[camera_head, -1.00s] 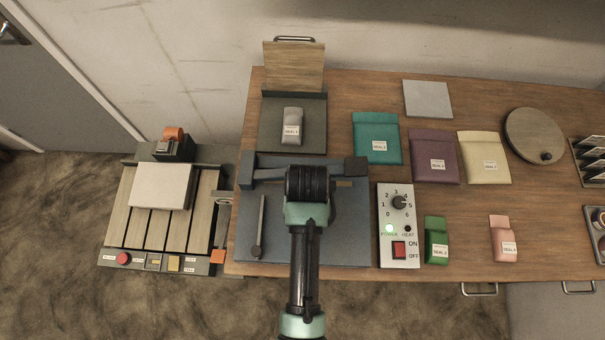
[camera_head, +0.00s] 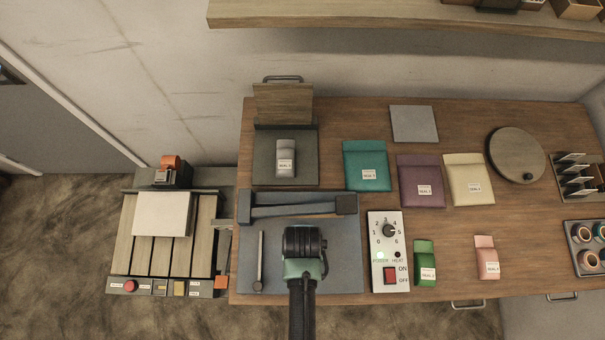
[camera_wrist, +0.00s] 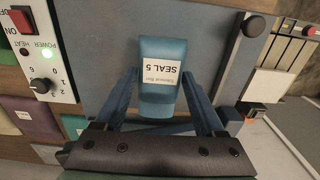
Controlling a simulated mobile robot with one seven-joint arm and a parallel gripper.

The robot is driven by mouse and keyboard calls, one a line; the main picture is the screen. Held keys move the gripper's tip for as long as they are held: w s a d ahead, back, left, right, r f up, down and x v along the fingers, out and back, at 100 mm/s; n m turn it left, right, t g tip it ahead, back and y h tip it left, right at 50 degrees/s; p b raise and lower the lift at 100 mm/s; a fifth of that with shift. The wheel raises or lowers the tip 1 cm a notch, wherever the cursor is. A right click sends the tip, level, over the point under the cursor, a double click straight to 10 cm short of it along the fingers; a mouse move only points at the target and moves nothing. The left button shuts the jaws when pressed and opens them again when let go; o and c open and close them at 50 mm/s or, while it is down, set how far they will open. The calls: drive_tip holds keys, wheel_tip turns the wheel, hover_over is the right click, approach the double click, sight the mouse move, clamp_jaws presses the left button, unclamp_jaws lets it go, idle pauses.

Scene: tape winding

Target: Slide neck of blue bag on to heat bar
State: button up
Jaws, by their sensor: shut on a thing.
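The blue bag (camera_wrist: 162,95), labelled SEAL 5, sits between the fingers of my gripper (camera_wrist: 162,85) in the wrist view, its neck end pointing away from the gripper's palm. My gripper is shut on it. In the head view my gripper (camera_head: 304,241) is over the sealer's blue-grey base plate (camera_head: 345,255), and its body hides the bag. The dark heat bar (camera_head: 285,208) lies across the back of that plate, behind the gripper and apart from it in the picture. I cannot tell the bag's height above the plate.
A control box (camera_head: 389,250) with a lit power light stands right of the plate. Green (camera_head: 424,262) and pink (camera_head: 486,258) bags lie farther right. Teal (camera_head: 367,167), purple (camera_head: 421,180) and cream (camera_head: 469,178) bags lie behind. A slatted conveyor (camera_head: 140,250) stands left.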

drive_tip(key=shift+f+b, duration=1.65)
drive_tip(key=shift+f, duration=0.2)
drive_tip(key=shift+w+f, duration=0.1)
drive_tip(key=shift+w, duration=0.15)
drive_tip(key=shift+w+b, duration=1.6)
drive_tip(key=shift+w, duration=1)
drive_tip(key=shift+p, duration=0.7)
drive_tip(key=o, duration=1.4)
drive_tip(key=shift+c, duration=0.2)
